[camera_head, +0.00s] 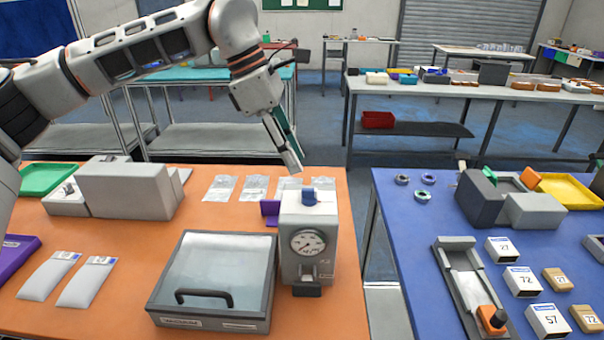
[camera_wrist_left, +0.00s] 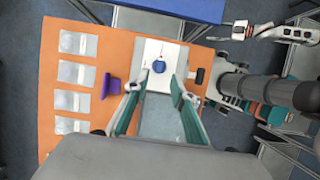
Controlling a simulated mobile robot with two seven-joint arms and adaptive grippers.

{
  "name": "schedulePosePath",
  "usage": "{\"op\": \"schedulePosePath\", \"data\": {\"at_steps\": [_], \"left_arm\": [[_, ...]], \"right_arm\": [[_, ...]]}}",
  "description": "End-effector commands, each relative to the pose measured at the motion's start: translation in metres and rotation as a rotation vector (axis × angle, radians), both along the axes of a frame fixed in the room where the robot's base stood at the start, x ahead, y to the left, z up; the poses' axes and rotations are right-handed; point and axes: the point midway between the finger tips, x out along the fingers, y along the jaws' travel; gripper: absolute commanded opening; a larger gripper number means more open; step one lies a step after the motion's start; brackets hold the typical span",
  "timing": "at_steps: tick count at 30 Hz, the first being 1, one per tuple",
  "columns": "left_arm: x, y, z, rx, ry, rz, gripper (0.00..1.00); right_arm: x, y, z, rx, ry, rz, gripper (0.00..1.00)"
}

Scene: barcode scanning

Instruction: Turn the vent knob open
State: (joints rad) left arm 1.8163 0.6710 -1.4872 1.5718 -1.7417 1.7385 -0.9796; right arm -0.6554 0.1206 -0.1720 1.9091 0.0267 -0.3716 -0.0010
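The blue vent knob (camera_head: 308,194) sits on top of a grey box with a round dial gauge (camera_head: 307,243). In the left wrist view the knob (camera_wrist_left: 158,66) shows as a round blue cap on the box's pale top. My left gripper (camera_head: 290,152) points down above and behind the box, clear of the knob. In the left wrist view its teal fingers (camera_wrist_left: 157,88) are spread apart with nothing between them, and the knob shows just beyond the tips.
A glass-lidded vacuum chamber (camera_head: 215,282) with a black handle stands left of the gauge box. A purple block (camera_head: 270,210) stands close beside the box. Clear pouches (camera_head: 255,188) lie behind. A blue table (camera_head: 395,245) with boxes stands right, across a gap.

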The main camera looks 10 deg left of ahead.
Motion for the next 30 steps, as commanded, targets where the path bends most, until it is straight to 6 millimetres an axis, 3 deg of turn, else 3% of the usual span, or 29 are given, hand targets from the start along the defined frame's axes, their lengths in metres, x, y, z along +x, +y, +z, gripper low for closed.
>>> {"op": "schedulePosePath", "data": {"at_steps": [4, 10, 30], "left_arm": [[-0.001, 0.010, 0.025, 0.000, -0.003, 0.001, 0.25], [-0.003, 0.017, 0.042, 0.000, -0.002, 0.000, 0.25], [-0.003, 0.018, 0.044, 0.000, 0.000, 0.000, 0.25]], "right_arm": [[0.001, 0.000, 0.000, 0.000, -0.001, 0.000, 0.40], [0.001, 0.000, 0.000, 0.001, -0.001, -0.001, 0.40], [0.005, 0.000, 0.003, 0.001, -0.009, 0.000, 0.40]]}}
